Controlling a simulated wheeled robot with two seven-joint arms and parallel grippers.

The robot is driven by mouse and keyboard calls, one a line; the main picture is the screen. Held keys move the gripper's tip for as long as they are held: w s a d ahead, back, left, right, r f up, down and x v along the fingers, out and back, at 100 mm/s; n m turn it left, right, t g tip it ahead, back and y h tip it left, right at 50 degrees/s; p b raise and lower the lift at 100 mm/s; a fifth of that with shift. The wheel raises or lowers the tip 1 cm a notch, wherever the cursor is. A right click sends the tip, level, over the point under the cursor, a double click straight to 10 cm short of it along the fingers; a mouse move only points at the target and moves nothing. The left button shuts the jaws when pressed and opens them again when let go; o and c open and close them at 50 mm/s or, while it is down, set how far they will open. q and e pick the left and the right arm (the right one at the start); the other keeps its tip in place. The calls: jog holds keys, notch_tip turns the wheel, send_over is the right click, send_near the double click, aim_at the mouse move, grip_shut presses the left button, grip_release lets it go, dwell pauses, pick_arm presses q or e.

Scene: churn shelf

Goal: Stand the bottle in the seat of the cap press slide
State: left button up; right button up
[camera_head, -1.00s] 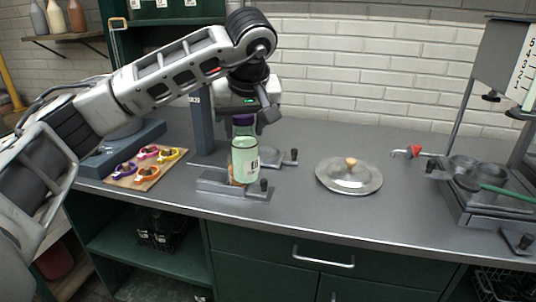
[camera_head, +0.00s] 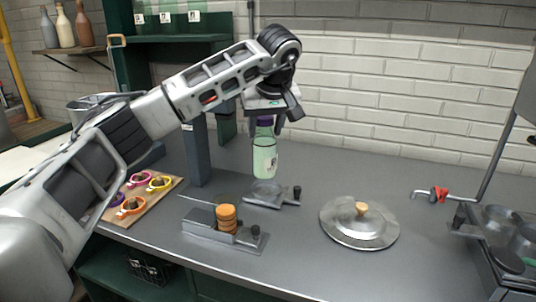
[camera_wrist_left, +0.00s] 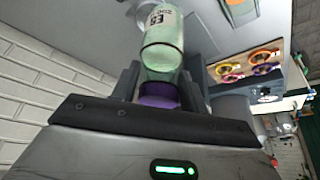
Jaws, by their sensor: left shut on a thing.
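My left gripper (camera_head: 268,115) is shut on the bottle (camera_head: 265,158), gripping it near its purple cap. The bottle is pale green, see-through and roughly upright. In the left wrist view the bottle (camera_wrist_left: 163,35) sits between the fingers (camera_wrist_left: 158,85), with a printed label on its side. In the head view its base appears just above a low grey slide with a shallow seat (camera_head: 266,190) and a black knob. I cannot tell whether it touches. A second grey slide (camera_head: 207,226), nearer me, carries an orange ribbed piece (camera_head: 226,217). My right gripper is not in view.
A dark upright post (camera_head: 197,153) stands left of the bottle. A wooden board (camera_head: 159,195) with several coloured rings lies further left. A round metal lid (camera_head: 345,232) lies to the right, with metal pots (camera_head: 497,222) beyond. Counter between slides and lid is clear.

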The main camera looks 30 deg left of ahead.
pick_arm(q)
jog(key=w+a+f+p, duration=0.2)
jog(key=w+a+f, duration=0.2)
jog(key=w+f, duration=0.3)
notch_tip(320, 180, down, 3)
jog(key=shift+f, duration=0.2)
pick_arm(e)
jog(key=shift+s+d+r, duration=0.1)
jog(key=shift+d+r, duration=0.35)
pick_arm(q)
jog(key=o, duration=1.2)
jog(key=shift+f, duration=0.1)
jog(key=shift+p, duration=0.3)
jog(key=b+v, duration=0.1)
jog(key=v, duration=1.1)
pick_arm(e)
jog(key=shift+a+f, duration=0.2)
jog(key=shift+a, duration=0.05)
